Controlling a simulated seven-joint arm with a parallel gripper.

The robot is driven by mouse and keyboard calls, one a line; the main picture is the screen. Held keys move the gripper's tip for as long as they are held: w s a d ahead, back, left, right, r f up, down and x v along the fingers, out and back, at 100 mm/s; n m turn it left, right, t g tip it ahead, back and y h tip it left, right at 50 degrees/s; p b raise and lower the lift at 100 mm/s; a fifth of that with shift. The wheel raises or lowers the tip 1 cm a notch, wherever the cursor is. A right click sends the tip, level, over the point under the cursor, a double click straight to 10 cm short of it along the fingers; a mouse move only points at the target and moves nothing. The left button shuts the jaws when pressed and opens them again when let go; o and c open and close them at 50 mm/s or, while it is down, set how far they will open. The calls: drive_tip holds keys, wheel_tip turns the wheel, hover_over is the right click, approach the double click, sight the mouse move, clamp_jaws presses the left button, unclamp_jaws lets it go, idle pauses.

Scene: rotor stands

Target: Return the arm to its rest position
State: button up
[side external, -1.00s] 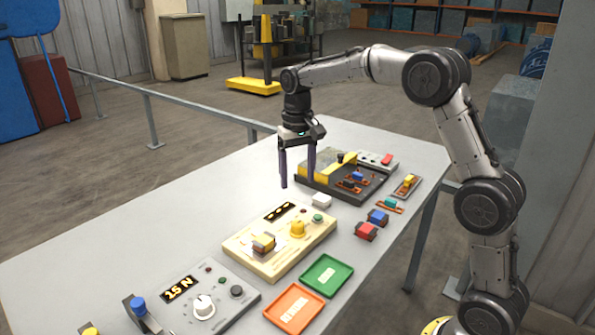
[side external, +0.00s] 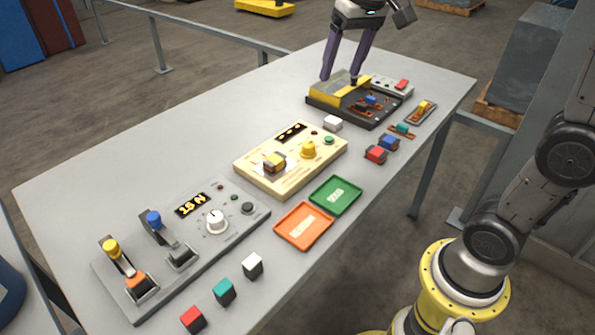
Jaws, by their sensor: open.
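My gripper (side external: 342,79) hangs at the top of the side view with its two dark purple fingers pointing down, apart and empty. In the picture its fingertips overlap the dark fixture with a yellow bar (side external: 343,95) at the far part of the table; I cannot tell its height above the fixture. The gripper's upper body and much of my arm lie outside the picture. My lower arm links (side external: 505,205) and yellow base (side external: 460,275) show at the right.
The grey table (side external: 120,190) carries a cream panel (side external: 265,182), a grey lever panel (side external: 205,245), an orange tray (side external: 318,212), a green tray (side external: 351,187) and several coloured blocks. The table's left side is clear. A rail (side external: 200,37) runs behind it.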

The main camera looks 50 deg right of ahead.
drive_tip(key=s+a+f+n+t, duration=0.2)
drive_tip(key=s+a, duration=0.1)
drive_tip(key=s, duration=1)
drive_tip(key=s+f+n, duration=0.2)
drive_tip(key=s+f, duration=0.3)
drive_tip(key=f, duration=0.2)
drive_tip(key=shift+f+t, duration=0.15)
drive_tip(key=shift+t, duration=0.15)
